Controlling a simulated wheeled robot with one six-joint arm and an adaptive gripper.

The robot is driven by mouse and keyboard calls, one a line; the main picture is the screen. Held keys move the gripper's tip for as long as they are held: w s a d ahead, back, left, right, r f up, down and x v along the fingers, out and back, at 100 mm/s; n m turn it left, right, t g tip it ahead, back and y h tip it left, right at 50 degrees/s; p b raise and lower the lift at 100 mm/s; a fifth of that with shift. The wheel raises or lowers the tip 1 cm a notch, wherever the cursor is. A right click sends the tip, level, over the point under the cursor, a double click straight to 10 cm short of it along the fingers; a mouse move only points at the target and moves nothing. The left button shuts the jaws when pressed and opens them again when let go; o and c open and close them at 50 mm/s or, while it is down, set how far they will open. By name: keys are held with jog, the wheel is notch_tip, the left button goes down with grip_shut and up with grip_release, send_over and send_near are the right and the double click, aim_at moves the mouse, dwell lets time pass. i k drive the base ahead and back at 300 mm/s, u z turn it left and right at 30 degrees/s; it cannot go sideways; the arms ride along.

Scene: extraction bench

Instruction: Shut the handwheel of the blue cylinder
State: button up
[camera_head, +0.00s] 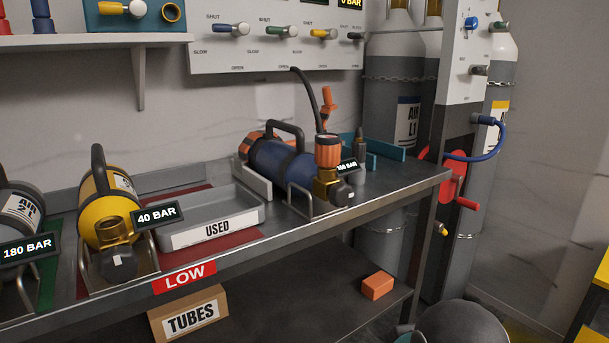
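The blue cylinder (283,163) lies on its side on the steel bench, in a cradle, with a black carry handle above it. At its near end is a brass valve (326,185). An orange-and-black connector (328,151) sits on top of the valve, with a black hose running up from it. The dark handwheel (343,193) is at the front of the valve and carries a small white mark. Whether the handwheel is open or shut cannot be told. A small display beside it is partly hidden, with "BAR" readable. My gripper is not in view.
A yellow cylinder (108,208) with a 40 BAR display stands left of a grey USED tray (218,231). A grey cylinder (20,207) is at the far left. Tall chained cylinders (398,190) stand behind the bench's right end. A red crank wheel (450,185) juts out there.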

aim_at(340, 195)
jog(key=z, duration=1.1)
jog(key=k, duration=0.6)
jog(key=u, duration=0.9)
